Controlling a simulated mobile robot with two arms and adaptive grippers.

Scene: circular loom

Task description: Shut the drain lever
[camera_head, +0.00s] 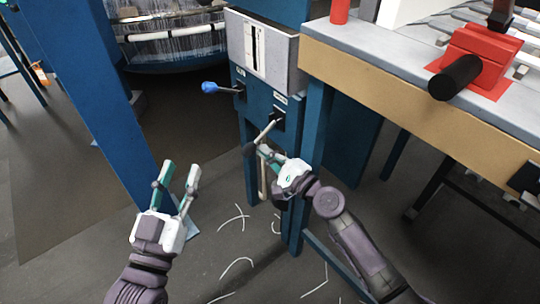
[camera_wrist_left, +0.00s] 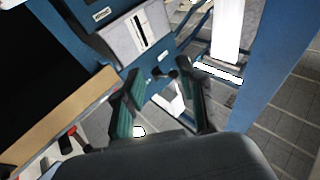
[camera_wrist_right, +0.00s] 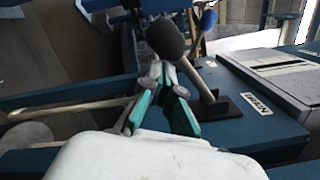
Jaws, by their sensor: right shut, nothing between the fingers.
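The drain lever (camera_head: 266,131) has a pale shaft and a dark round knob; it slants down and left from its black mount on the blue panel. In the right wrist view its dark knob (camera_wrist_right: 165,38) and shaft show beside the DRAIN label (camera_wrist_right: 256,103). My right gripper (camera_head: 262,151) is shut and empty, its fingertips close beside the knob; I cannot tell whether they touch. The fingers also show in the right wrist view (camera_wrist_right: 165,72), just below the knob. My left gripper (camera_head: 181,169) is open and empty, low and left of the panel, well away from the lever.
A second lever with a blue knob (camera_head: 209,87) juts left from the panel above the drain lever. The grey box (camera_head: 262,47) sits above both. A table (camera_head: 390,65) with a red clamp (camera_head: 474,60) is at right. A blue post (camera_head: 85,80) stands at left.

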